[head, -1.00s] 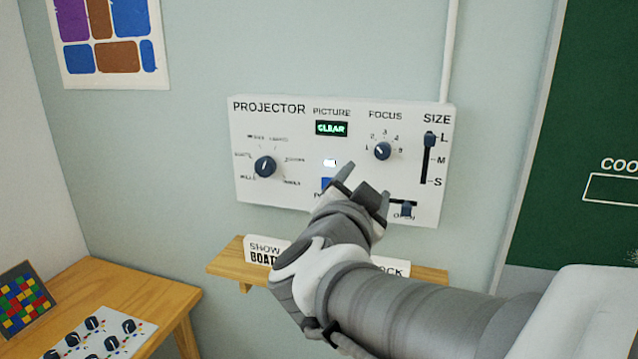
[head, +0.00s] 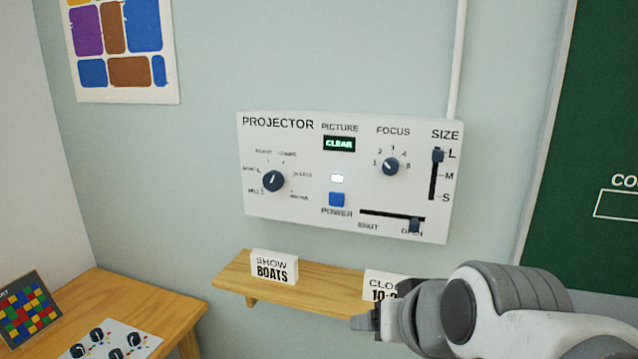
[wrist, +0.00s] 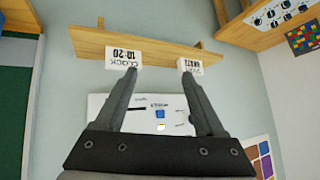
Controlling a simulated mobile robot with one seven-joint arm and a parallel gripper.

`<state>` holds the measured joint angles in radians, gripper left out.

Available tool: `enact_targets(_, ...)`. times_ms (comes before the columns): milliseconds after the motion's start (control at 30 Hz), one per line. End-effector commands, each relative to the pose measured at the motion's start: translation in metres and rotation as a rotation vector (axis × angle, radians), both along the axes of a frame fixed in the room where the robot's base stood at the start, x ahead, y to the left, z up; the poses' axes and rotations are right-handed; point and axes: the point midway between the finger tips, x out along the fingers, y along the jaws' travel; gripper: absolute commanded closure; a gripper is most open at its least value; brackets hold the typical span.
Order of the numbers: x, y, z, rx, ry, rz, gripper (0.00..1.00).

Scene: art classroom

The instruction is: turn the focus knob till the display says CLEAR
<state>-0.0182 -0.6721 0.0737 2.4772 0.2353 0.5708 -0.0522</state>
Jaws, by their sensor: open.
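The focus knob (head: 390,167) is a small dark dial on the white projector panel (head: 290,215). Its pale mark points to the upper left, near the low numbers. The picture display (head: 339,144) is lit and reads CLEAR in green. My gripper (head: 364,322) is below the panel, in front of the shelf's right part, well apart from the knob. In the wrist view my gripper (wrist: 158,73) has its two fingers spread with nothing between them. That view shows the panel (wrist: 105,105) upside down, partly hidden by the fingers; the focus knob cannot be made out there.
The panel also has a dial (head: 273,181), a blue power button (head: 337,199), a size slider (head: 437,155) and a shut/open slider (head: 414,225) at OPEN. A wooden shelf (head: 330,284) below holds a BOATS sign (head: 274,266) and a clock sign (head: 384,284).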

Motion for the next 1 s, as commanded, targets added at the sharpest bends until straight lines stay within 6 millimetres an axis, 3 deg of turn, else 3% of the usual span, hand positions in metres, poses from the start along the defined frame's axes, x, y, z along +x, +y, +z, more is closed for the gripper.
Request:
enact_targets(100, -0.033, -0.027, -0.018, -0.076, 0.129, -0.012, 0.29)
enact_targets(300, -0.065, -0.053, -0.034, -0.145, 0.255, -0.036, 0.29)
enact_targets(1000, -0.068, -0.055, -0.035, -0.154, 0.271, -0.038, 0.29)
